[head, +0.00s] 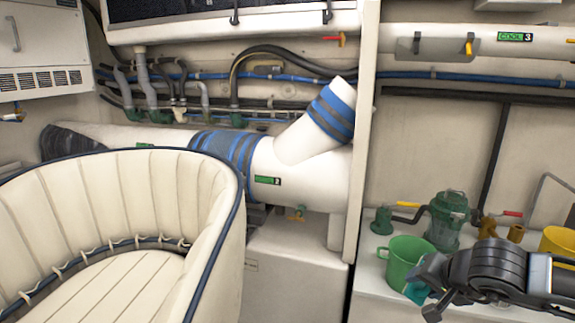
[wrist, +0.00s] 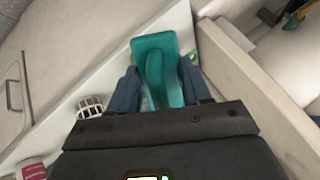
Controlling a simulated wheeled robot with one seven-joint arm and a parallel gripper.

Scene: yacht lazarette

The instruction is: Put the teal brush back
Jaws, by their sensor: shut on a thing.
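The teal brush (wrist: 155,60) is between the two fingers of my gripper (wrist: 160,88) in the wrist view, with its broad end pointing away from the gripper. In the head view a teal patch of the brush (head: 416,293) shows beside my gripper (head: 428,290), at the lower right, just in front of the green mug. The gripper is shut on the brush. Much of the brush is hidden by the gripper in the head view. I cannot tell whether it touches anything below.
The green mug (head: 405,262), a green strainer (head: 448,222) and a yellow mug (head: 560,243) stand on the white counter at right. A slotted white cup (wrist: 90,107) and a pink-and-white item (wrist: 32,168) are at left in the wrist view. A cream padded seat (head: 120,200) fills the left.

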